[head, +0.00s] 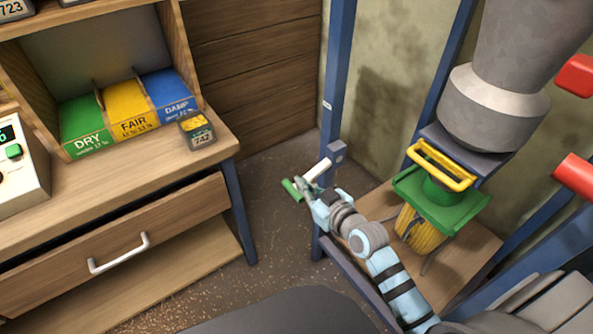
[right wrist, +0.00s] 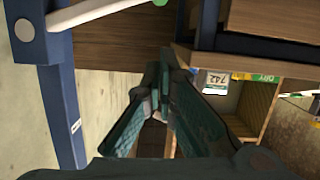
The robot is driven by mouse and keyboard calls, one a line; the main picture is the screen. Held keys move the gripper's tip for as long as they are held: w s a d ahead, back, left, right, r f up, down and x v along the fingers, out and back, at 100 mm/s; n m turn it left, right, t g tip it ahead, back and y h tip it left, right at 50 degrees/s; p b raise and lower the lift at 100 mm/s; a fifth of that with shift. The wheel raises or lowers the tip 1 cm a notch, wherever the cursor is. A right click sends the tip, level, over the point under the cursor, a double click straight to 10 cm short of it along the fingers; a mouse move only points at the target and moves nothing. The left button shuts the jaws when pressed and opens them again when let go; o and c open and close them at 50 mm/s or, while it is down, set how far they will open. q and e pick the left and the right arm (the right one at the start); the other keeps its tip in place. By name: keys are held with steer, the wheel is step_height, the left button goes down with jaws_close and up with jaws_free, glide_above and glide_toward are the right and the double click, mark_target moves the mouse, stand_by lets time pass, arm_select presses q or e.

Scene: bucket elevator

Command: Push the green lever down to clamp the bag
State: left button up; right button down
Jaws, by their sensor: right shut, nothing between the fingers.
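The lever's green grip (head: 292,190) sits at the end of a pale rod (head: 318,171), which is hinged on a blue post (head: 337,110). In the right wrist view the pale rod (right wrist: 95,14) runs along the top edge, and a bit of green shows at its end. My right gripper (head: 309,193) is shut and empty, right beside the grip in the head view. Its fingers (right wrist: 163,85) lie below the rod in the wrist picture; I cannot tell whether they touch the lever. The yellow bag (head: 424,236) hangs under a green collar (head: 450,212), partly hidden. My left gripper is not in view.
A grey spout (head: 495,105) with a yellow handle (head: 440,166) stands above the collar. Red bars (head: 573,176) stand at far right.

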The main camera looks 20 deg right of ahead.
steer(key=p+v, duration=0.1)
steer(key=v, duration=0.4)
steer(key=shift+s, duration=0.25)
